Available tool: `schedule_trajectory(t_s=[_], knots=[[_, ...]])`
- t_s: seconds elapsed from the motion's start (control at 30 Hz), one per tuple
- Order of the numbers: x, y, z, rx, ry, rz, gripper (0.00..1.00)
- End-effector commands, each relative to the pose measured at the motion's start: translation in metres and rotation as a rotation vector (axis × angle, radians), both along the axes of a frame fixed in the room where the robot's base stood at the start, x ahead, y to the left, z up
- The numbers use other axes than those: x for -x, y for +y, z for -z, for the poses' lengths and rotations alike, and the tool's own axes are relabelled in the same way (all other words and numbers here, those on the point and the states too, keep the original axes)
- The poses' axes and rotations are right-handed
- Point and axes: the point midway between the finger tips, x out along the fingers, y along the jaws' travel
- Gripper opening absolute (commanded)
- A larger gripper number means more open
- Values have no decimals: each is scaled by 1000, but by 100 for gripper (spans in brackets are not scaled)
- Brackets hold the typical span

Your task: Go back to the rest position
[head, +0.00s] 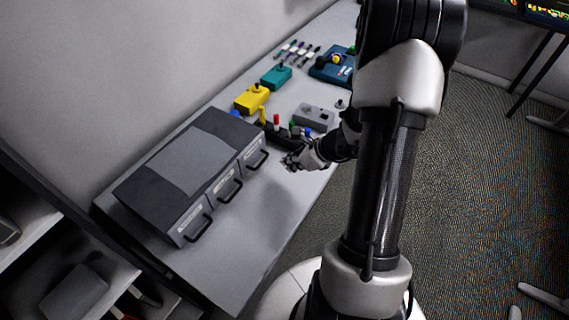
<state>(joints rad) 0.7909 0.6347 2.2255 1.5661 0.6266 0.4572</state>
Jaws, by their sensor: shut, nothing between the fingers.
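My gripper (291,163) is shut and empty. It hangs above the grey table (262,262), to the right of the front of a grey drawer cabinet (160,187). The three drawers of the cabinet, each with a dark handle, look shut. My arm rises from the bottom right, and its forearm comes back down to the gripper from the right. No cable can be made out in the head view.
Behind the gripper lie a dark rack with coloured pieces (281,137), a grey box (314,116), a yellow joystick box (252,98), a teal one (276,76) and a blue one (331,65). The table's near end is clear. Shelves (60,238) stand at the left.

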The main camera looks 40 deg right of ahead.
Motion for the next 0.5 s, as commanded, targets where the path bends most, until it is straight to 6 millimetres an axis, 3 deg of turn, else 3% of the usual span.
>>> schedule_trajectory(t_s=[0.03,0.2,0.5], knots=[[6,-4,-13,1,-2,3,0],[22,-10,-32,0,-1,2,0],[30,-13,-40,-1,1,0,0]])
